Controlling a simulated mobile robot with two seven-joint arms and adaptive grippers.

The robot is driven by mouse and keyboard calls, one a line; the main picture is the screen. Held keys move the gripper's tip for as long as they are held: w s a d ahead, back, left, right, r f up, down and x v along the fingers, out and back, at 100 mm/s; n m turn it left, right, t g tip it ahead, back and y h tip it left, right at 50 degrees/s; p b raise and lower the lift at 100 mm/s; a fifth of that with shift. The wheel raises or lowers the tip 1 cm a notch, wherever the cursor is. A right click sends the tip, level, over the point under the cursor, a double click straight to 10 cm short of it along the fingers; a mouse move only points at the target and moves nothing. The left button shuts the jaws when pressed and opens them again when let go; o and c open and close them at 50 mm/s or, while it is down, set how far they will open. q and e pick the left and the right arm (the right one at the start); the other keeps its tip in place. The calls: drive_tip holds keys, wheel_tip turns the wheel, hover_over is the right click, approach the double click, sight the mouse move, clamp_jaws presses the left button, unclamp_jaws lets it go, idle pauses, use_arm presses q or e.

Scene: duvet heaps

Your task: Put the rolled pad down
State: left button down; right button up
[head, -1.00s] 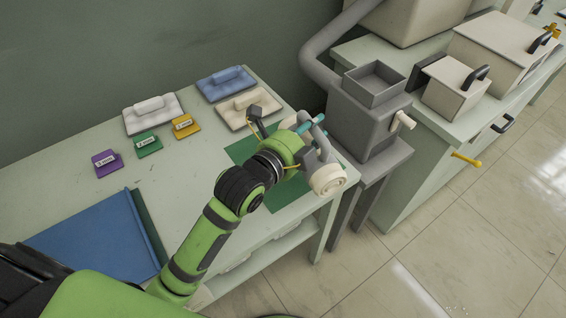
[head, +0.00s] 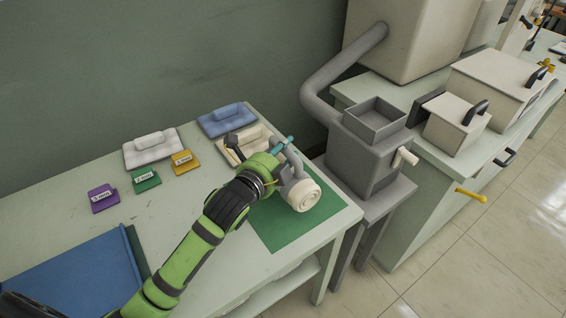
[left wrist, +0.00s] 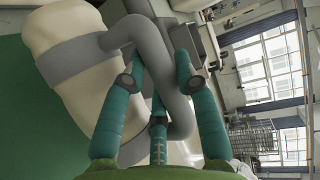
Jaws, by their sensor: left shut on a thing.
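The rolled pad (head: 304,196) is a cream roll with its spiral end showing. In the left wrist view the roll (left wrist: 60,95) has a grey band around it and a bent grey handle (left wrist: 128,36). My left gripper (head: 281,150) has its teal fingers shut on the handle, with the roll beyond them. The roll is over the green mat (head: 280,235) at the right end of the pale table. I cannot tell whether it touches the mat. My right gripper is not in view.
Behind the mat lie cream (head: 232,150), blue (head: 227,118) and white (head: 150,150) pads. A grey hopper machine (head: 365,150) stands close to the right.

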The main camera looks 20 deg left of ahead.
use_arm(q)
drive_tip(key=shift+a+f, duration=0.15)
drive_tip(key=shift+f, duration=1.9)
drive_tip(key=shift+f, duration=0.2)
drive_tip(key=c, duration=0.9)
unclamp_jaws()
drive_tip(key=shift+c, duration=0.2)
drive_tip(key=shift+s+r, duration=0.1)
drive_tip(key=shift+r, duration=0.05)
drive_tip(key=b+v, duration=0.1)
drive_tip(key=v, duration=1)
drive_tip(key=shift+s+r, duration=0.2)
drive_tip(key=shift+s, duration=0.15)
drive_tip(key=shift+a, duration=0.1)
